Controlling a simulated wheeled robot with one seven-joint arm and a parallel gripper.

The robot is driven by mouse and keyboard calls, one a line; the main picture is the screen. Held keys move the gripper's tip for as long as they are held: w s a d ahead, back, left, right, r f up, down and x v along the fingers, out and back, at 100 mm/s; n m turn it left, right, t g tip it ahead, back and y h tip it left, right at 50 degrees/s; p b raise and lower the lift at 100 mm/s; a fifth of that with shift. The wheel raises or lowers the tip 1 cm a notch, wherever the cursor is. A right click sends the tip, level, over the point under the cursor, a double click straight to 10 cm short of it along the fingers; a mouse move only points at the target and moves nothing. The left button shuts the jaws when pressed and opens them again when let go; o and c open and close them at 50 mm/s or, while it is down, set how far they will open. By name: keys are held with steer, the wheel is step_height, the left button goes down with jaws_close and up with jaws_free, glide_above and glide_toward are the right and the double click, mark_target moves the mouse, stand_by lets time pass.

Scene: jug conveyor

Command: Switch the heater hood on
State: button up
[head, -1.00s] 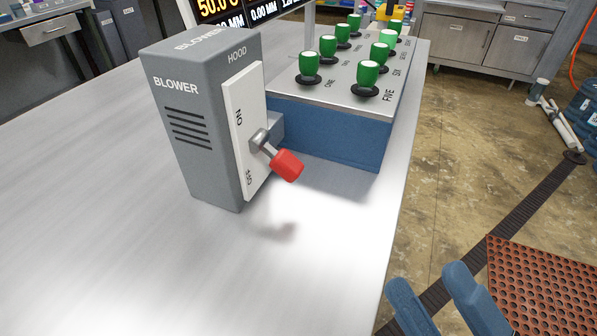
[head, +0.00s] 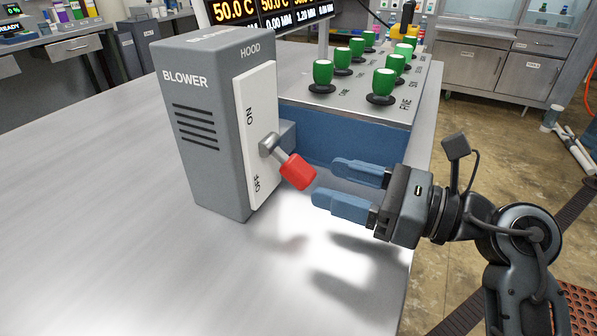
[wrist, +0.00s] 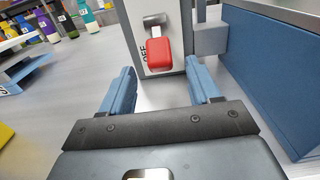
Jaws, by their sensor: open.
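A grey blower box (head: 207,150) labelled BLOWER and HOOD stands on the metal table. Its white switch plate (head: 262,100) has ON at the top and OFF at the bottom. The lever with a red knob (head: 298,172) points out and down toward OFF. My gripper (head: 325,180) is open and empty just right of the red knob, with its blue fingers pointing at it and a small gap between. In the wrist view the red knob (wrist: 156,59) is ahead, beyond the fingertips and roughly between them, with OFF beside it on the plate.
A blue control box (head: 350,140) with several green knobs (head: 383,86) stands right behind the blower, close to my fingers. A display (head: 265,14) is at the back. The table (head: 110,200) is clear at the left and front.

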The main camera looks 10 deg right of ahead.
mark_target(313, 176)
steer(key=x, duration=0.6)
steer(key=shift+w+a, duration=0.15)
steer(key=shift+a, duration=0.1)
steer(key=shift+c, duration=0.3)
jaws_close()
